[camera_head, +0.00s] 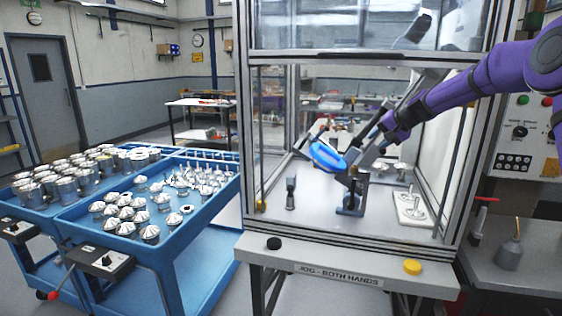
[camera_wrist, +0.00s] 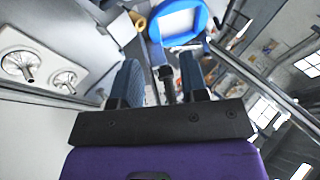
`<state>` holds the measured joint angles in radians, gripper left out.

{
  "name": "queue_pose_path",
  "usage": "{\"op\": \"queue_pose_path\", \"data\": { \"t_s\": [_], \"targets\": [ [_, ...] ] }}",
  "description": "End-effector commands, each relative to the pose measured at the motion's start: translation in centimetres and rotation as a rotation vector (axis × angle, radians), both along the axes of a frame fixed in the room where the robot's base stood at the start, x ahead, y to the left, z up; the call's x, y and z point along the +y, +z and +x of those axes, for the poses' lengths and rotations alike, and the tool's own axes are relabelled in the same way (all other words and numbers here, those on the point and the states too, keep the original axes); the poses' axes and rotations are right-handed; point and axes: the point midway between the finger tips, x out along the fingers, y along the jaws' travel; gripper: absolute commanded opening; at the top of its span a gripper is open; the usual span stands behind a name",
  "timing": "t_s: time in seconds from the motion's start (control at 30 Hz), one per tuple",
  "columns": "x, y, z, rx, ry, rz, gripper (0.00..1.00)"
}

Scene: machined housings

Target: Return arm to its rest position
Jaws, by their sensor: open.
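My purple arm (camera_head: 440,97) reaches in from the right through the open front of a framed cell. My gripper (camera_head: 352,166) is inside the cell, near the blue ring-shaped part (camera_head: 327,156) of the fixture there. In the wrist view my gripper (camera_wrist: 162,72) has its two fingers apart, with no part held between them. The blue ring (camera_wrist: 202,18) shows beyond the fingertips, with a pale middle. Whether a finger touches it, I cannot tell.
The cell's metal frame (camera_head: 245,120) stands close around my arm. A white plate (camera_head: 412,210) with metal fittings lies at the cell's right. Blue carts (camera_head: 165,262) with several housings stand at left. A control panel (camera_head: 517,135) and an oil can (camera_head: 509,255) are at right.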

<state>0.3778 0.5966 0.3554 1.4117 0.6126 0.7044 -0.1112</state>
Motion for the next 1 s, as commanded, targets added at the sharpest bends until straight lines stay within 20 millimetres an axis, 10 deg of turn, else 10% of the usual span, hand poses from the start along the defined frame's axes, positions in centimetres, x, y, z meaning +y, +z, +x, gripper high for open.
{"op": "queue_pose_path", "data": {
  "t_s": [0.47, 1.0],
  "targets": [
    [2.6, 4.1, -6.3, 0.008, 0.065, -0.128, 0.40],
    [5.5, 10.5, -25.6, 0.028, 0.165, -0.418, 0.40]
  ]
}}
